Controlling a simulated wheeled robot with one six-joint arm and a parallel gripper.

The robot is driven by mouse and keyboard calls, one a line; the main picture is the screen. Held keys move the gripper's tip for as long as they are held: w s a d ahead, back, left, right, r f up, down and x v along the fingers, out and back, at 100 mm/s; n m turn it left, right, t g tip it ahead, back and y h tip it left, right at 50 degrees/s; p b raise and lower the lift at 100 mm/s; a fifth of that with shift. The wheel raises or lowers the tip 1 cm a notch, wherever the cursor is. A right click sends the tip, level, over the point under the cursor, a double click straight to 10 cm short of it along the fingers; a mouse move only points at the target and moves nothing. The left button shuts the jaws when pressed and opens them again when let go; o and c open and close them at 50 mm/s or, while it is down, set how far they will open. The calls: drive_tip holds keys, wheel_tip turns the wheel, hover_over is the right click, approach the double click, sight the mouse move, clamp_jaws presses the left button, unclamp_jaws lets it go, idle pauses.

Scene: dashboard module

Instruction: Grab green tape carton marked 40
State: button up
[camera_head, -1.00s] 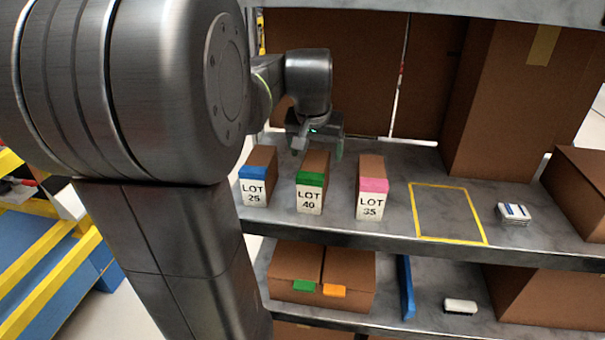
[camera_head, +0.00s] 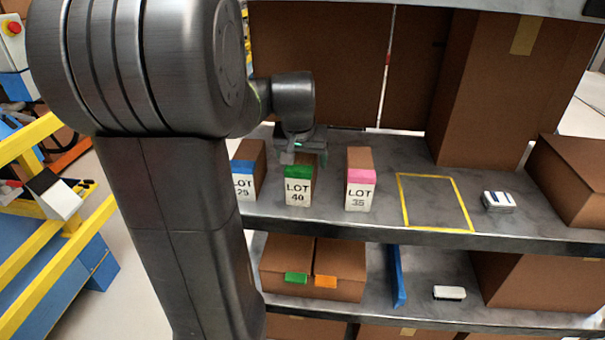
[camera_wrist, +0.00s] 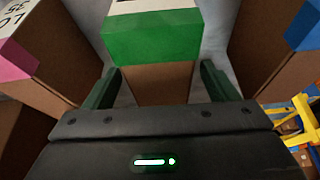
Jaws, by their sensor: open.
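The green-taped carton (camera_head: 299,191), marked LOT 40, stands upright on the upper shelf between two similar cartons. My gripper (camera_head: 302,158) is over the back of it in the head view, where the arm's end hides part of its top. In the wrist view the green tape (camera_wrist: 152,38) and brown top of the carton lie between the two fingers of my gripper (camera_wrist: 160,88). The fingers are open, one on each side, with a gap showing at least on the left. I cannot tell how far down the carton they reach.
A blue-taped carton (camera_head: 247,180) stands close on the left, and a pink-taped LOT 35 carton (camera_head: 360,190) close on the right. A yellow outlined rectangle (camera_head: 437,229) on the shelf is empty. A small white item (camera_head: 498,201) and large boxes (camera_head: 490,100) are further right.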

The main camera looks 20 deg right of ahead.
drive_tip(key=shift+f, duration=0.25)
drive_tip(key=shift+r, duration=0.1)
drive_tip(key=c, duration=1.4)
